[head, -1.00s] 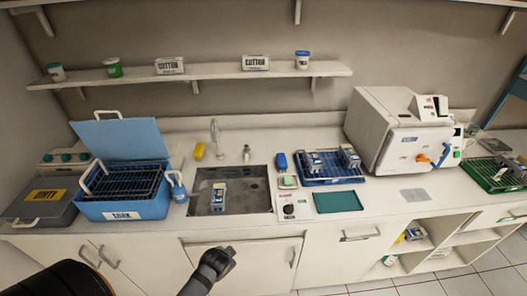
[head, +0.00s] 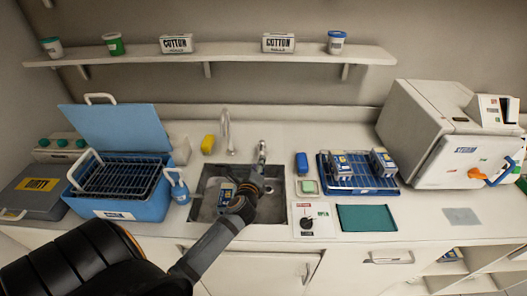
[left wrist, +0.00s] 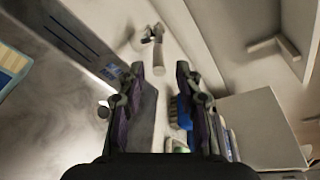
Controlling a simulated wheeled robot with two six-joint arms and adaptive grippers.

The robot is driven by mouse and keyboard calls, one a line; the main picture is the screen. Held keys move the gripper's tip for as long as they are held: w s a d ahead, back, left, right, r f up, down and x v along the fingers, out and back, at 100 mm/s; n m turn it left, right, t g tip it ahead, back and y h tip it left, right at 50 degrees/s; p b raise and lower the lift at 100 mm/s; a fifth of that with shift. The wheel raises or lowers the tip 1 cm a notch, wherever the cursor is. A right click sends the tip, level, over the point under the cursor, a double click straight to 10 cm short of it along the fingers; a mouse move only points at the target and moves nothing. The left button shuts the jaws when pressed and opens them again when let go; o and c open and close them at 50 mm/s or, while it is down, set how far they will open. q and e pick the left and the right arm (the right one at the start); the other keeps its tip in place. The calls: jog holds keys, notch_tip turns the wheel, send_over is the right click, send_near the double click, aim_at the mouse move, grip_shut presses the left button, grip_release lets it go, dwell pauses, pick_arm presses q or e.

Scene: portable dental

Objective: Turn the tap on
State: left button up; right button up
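The tap's curved metal spout (head: 226,130) stands behind the sink. A short metal tap handle (head: 262,152) stands to its right, and it also shows in the left wrist view (left wrist: 154,38) beyond the fingertips. My left gripper (head: 258,174) is over the right part of the sink, just in front of the handle. In the left wrist view its two fingers (left wrist: 161,72) are apart with nothing between them. The handle looks apart from the fingers. No water shows at the spout. My right gripper is not in view.
A blue tub (head: 128,205) is at left, a blue rack (head: 365,186) at right. A shelf (head: 230,60) hangs above.

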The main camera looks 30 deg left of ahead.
aim_at(261, 151)
pick_arm(q)
jog(key=x, duration=0.5)
jog(key=shift+w+a, duration=0.15)
jog(key=shift+w, duration=0.2)
jog(key=x, duration=0.4)
jog(key=shift+f+p, duration=0.15)
jog(key=shift+p, duration=0.15)
jog(key=shift+w+a, duration=0.1)
jog(key=shift+c, duration=0.9)
jog(key=c, duration=0.5)
grip_shut()
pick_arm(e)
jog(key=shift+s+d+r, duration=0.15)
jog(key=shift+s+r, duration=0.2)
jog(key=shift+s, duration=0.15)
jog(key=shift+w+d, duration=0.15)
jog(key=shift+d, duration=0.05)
